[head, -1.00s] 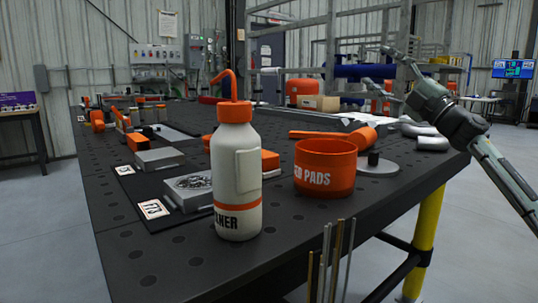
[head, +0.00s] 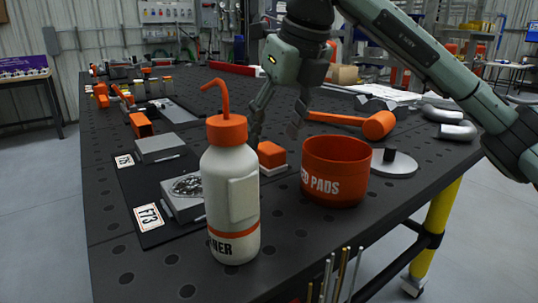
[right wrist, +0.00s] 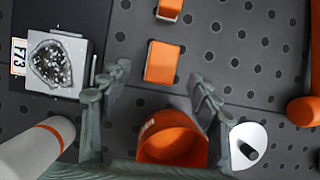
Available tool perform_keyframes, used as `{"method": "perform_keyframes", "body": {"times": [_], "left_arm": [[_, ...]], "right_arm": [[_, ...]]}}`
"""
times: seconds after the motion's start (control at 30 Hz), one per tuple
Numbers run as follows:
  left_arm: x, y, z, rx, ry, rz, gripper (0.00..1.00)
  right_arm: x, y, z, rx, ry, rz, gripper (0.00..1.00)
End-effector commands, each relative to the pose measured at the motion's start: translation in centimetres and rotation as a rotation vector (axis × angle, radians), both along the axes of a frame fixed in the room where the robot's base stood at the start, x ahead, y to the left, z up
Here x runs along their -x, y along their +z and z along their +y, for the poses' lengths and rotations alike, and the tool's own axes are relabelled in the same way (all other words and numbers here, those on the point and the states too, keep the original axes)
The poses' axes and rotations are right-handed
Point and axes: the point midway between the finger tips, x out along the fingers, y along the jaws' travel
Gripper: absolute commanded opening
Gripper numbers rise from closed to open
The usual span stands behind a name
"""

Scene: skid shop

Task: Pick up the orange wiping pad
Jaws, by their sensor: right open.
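The orange wiping pad (head: 271,155) is a small orange block with a pale underside, lying on the dark perforated table behind the white bottle. In the right wrist view the pad (right wrist: 162,62) lies just beyond and between the open fingertips. My right gripper (head: 275,134) is open and empty above the pad, pointing down; it also shows in the right wrist view (right wrist: 160,77). The bottle hides part of the pad's left side in the head view. My left gripper is not in view.
The white bottle (head: 232,190) with an orange cap and the orange pads bin (head: 335,190) stand close in front. A second orange block (right wrist: 170,8) lies beyond the pad. A mat with metal parts is left; an orange mallet (head: 378,125) is right.

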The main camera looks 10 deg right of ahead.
Motion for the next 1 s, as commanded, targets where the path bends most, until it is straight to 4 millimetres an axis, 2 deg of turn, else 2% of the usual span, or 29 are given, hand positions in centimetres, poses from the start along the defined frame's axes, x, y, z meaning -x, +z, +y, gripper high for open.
{"method": "perform_keyframes", "body": {"times": [0.13,0.4,0.63,1.0], "left_arm": [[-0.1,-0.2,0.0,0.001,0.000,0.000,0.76],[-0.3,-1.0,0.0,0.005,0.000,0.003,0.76],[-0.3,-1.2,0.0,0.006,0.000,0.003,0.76],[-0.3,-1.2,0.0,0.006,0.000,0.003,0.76]], "right_arm": [[-0.6,-1.1,0.1,-0.001,0.001,0.002,0.62],[-2.1,-4.5,0.6,-0.003,0.002,0.001,0.62],[-2.3,-4.8,0.7,-0.003,0.002,0.000,0.62],[-2.2,-4.7,0.7,-0.004,0.002,-0.001,0.17]]}}
